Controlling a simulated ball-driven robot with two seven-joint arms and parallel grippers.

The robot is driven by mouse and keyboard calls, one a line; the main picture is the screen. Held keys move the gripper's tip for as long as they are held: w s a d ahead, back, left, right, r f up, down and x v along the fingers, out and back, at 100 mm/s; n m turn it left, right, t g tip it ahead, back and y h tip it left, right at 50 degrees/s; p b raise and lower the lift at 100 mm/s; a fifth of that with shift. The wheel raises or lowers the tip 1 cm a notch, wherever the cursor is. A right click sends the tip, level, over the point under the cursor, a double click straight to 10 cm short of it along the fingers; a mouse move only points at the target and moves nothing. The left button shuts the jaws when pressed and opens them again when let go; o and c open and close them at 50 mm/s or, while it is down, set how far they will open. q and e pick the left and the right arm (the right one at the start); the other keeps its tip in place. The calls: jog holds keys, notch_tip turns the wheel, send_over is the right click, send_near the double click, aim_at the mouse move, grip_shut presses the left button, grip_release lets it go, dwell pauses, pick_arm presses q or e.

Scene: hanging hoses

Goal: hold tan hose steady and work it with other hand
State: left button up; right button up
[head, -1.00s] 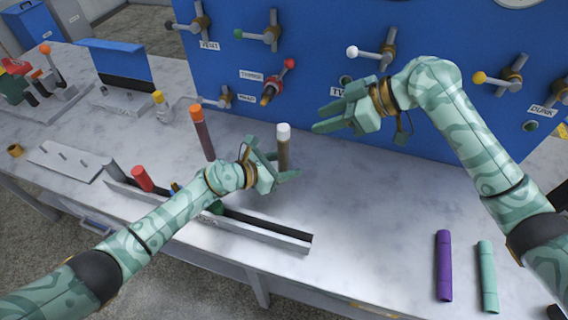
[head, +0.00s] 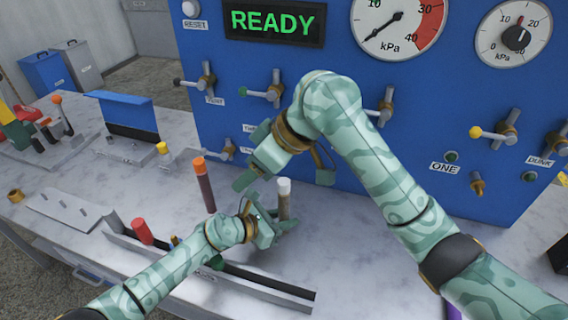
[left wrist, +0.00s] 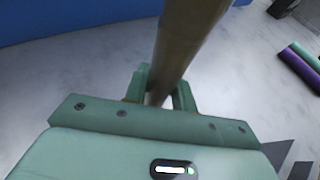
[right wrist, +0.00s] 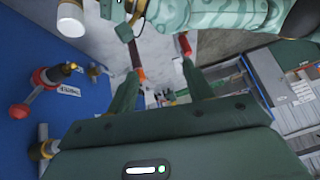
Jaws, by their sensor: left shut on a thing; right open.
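The tan hose (head: 284,204) stands upright with a white end on top. My left gripper (head: 277,230) is shut on it low down, and the left wrist view shows the hose (left wrist: 186,45) rising between the fingers. In the right wrist view its white end (right wrist: 71,27) shows at upper left. My right gripper (head: 247,157) is open and empty, above and left of the hose's white end in the head view, apart from it. Its spread fingers also show in the right wrist view (right wrist: 160,88).
A brown hose with an orange end (head: 204,185) stands just left of the tan one. A long dark slotted rail (head: 260,284) lies in front. The blue panel (head: 330,62) with valve handles and gauges rises behind. Purple and green tubes (left wrist: 302,65) lie on the bench.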

jog(key=m+h, duration=0.1)
jog(key=m, duration=0.1)
jog(key=m+t+h, duration=0.3)
jog(key=m+h, duration=0.3)
jog(key=m, duration=0.5)
send_near(285, 180)
jog(key=f, duration=0.1)
jog(key=x, duration=1.1)
jog(key=shift+w+f, duration=0.15)
jog(key=shift+w, duration=0.05)
jog(key=c, duration=1)
